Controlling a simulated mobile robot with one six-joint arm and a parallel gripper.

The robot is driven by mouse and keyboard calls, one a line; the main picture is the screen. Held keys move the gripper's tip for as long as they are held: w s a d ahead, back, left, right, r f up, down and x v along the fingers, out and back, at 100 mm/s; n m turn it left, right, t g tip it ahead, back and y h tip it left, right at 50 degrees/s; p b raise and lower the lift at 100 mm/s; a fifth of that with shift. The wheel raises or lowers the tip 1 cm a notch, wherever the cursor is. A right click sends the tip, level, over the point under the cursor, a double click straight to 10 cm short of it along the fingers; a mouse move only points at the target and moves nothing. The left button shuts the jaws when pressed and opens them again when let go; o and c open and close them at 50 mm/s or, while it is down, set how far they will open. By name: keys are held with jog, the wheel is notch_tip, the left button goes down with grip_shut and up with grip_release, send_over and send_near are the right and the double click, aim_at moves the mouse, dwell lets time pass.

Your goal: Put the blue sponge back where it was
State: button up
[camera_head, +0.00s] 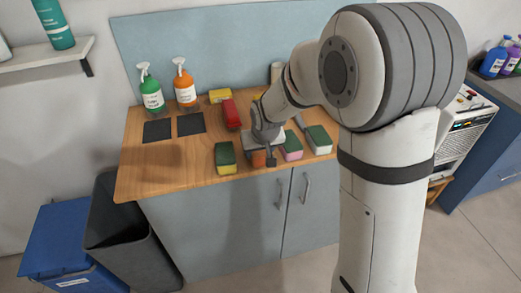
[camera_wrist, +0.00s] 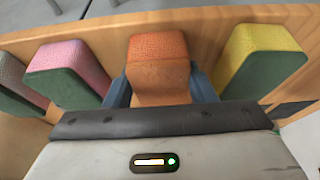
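My gripper (camera_head: 259,157) is at the front of the wooden counter. In the wrist view its two blue-grey fingers (camera_wrist: 160,85) stand against both sides of an orange sponge (camera_wrist: 158,47) and look shut on it. In the head view the orange sponge (camera_head: 257,158) is partly hidden by my gripper. A yellow-and-green sponge (camera_head: 225,158) stands to its left and a pink-and-green one (camera_head: 291,145) to its right. A pale grey-and-green sponge (camera_head: 319,139) is farther right. I see no blue sponge in either view.
Green (camera_head: 152,92) and orange (camera_head: 184,86) spray bottles stand at the back left, behind two dark squares (camera_head: 191,124). A red object (camera_head: 232,114) and a yellow one (camera_head: 220,95) lie behind my gripper. The counter (camera_head: 190,163) is bare at front left. A dark bin (camera_head: 125,255) stands below.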

jog(key=o, duration=0.5)
jog(key=shift+c, duration=0.2)
jog(key=shift+r+p, duration=0.3)
jog(key=b+v, duration=0.1)
jog(key=v, duration=1.1)
jog(key=s+d+m, duration=0.1)
jog(key=s+d, duration=0.6)
jog(key=s, duration=0.3)
jog(key=s+d+f+m+g+h, duration=0.1)
jog(key=s+d+m, duration=0.1)
jog(key=s+d, duration=0.5)
jog(key=s, duration=0.3)
jog(key=shift+d+g, duration=0.3)
jog(key=shift+d, duration=0.1)
